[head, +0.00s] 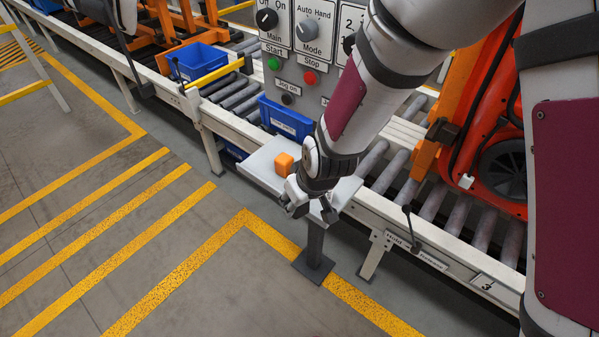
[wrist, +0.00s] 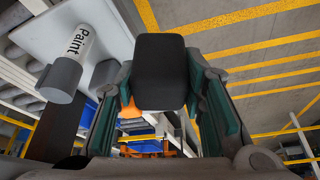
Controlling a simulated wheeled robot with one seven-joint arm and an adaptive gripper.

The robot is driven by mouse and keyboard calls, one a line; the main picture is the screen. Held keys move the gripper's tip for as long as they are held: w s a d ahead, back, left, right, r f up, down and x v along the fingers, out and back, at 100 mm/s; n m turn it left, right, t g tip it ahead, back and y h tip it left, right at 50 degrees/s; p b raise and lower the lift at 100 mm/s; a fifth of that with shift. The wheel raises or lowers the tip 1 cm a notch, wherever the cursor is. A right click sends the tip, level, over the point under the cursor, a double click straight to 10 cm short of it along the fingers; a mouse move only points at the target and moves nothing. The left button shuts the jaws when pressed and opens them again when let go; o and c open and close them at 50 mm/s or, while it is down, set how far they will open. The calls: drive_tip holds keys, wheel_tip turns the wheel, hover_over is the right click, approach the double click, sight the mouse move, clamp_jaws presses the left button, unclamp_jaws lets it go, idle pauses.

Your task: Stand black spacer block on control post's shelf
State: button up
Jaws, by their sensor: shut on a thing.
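The black spacer block (wrist: 160,72) is between the green finger pads of my gripper (wrist: 160,88) in the wrist view. My gripper is shut on it. In the head view my gripper (head: 309,207) is at the front right part of the control post's pale shelf (head: 258,168), and the block cannot be made out there. Whether the block touches the shelf cannot be told. The control post's panel (head: 300,72), with knobs and buttons, rises behind the shelf.
An orange block (head: 284,163) stands on the shelf just left of my gripper. A white cylinder marked "Paint" (wrist: 78,45) shows left of the held block in the wrist view. Blue bins (head: 285,118) and the roller conveyor (head: 375,160) are behind. The floor in front is clear.

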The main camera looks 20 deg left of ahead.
drive_tip(key=s+a+f+n, duration=0.1)
drive_tip(key=s+a+n, duration=0.1)
drive_tip(key=a, duration=0.4)
drive_tip(key=s+a+f+n+g+y, duration=0.1)
drive_tip(key=s+a+n, duration=0.1)
drive_tip(key=s+a, duration=0.3)
drive_tip(key=shift+s+a+f, duration=0.2)
drive_tip(key=shift+a+f, duration=0.2)
drive_tip(key=shift+a, duration=0.55)
